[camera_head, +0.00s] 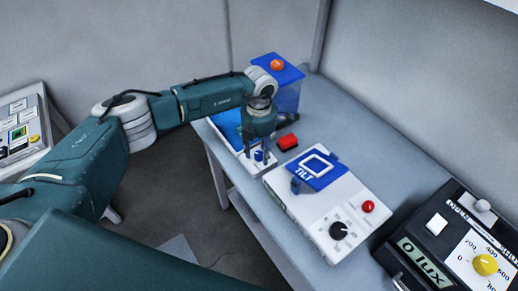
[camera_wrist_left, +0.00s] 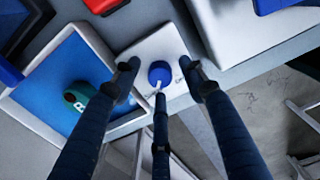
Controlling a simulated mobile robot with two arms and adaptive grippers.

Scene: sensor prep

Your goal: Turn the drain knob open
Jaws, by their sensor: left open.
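The drain knob is a round blue knob (camera_wrist_left: 160,73) with a white pointer line, on the white panel beside a blue-floored basin (camera_wrist_left: 62,72). In the head view the knob (camera_head: 259,156) shows small, under my left gripper (camera_head: 258,150). In the left wrist view the dark fingers of my left gripper (camera_wrist_left: 158,76) are spread open around the knob, one on its left, one on its right and one below it in the picture. I see gaps beside the knob; contact with the lower finger is unclear. My right gripper is not in view.
A white TILT device (camera_head: 310,215) stands nearer, and a black lux box (camera_head: 410,245) at right. A green piece (camera_wrist_left: 88,98) lies in the basin.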

